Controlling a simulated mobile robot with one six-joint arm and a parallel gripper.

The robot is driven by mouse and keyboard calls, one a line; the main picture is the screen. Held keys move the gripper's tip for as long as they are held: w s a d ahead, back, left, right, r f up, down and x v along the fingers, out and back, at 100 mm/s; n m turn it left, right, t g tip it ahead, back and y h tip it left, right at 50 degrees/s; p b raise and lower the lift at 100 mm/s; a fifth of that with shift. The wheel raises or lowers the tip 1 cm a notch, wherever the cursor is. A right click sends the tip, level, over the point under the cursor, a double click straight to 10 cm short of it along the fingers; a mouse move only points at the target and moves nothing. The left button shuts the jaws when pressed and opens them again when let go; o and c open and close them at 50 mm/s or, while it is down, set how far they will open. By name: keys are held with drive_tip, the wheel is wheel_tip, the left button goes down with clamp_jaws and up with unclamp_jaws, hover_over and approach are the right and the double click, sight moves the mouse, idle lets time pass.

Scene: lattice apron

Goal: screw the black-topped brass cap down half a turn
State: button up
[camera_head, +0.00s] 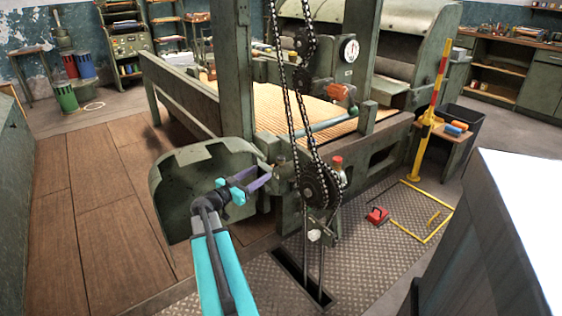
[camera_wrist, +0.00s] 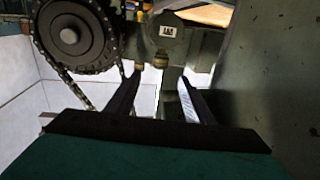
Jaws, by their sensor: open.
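My gripper (camera_head: 257,178) is open and empty. In the head view it reaches right toward the green machine post (camera_head: 290,210), beside the chain drive. In the wrist view its two dark fingers (camera_wrist: 157,88) stand apart with a clear gap. A small brass fitting (camera_wrist: 160,60) shows just beyond that gap, and a second brass piece (camera_wrist: 139,46) is a little left of it. I cannot tell for sure which is the black-topped cap, nor its turn angle. In the head view a small dark-topped fitting (camera_head: 281,160) sits near the fingertips, too small to make out.
A chain sprocket (camera_head: 316,187) with hanging chains stands right of my gripper; it also shows in the wrist view (camera_wrist: 75,35). A red-topped bottle (camera_head: 337,168) is behind it. A curved green guard (camera_head: 185,170) is at left. A red box (camera_head: 377,215) lies on the floor plate.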

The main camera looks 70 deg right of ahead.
sight(278, 163)
drive_tip(key=x, duration=1.3)
drive_tip(key=shift+d+p, duration=0.25)
drive_tip(key=shift+p, duration=0.05)
drive_tip(key=c, duration=1)
drive_tip(key=shift+s+d, duration=0.1)
drive_tip(key=shift+d, duration=0.05)
drive_tip(key=shift+c, duration=0.2)
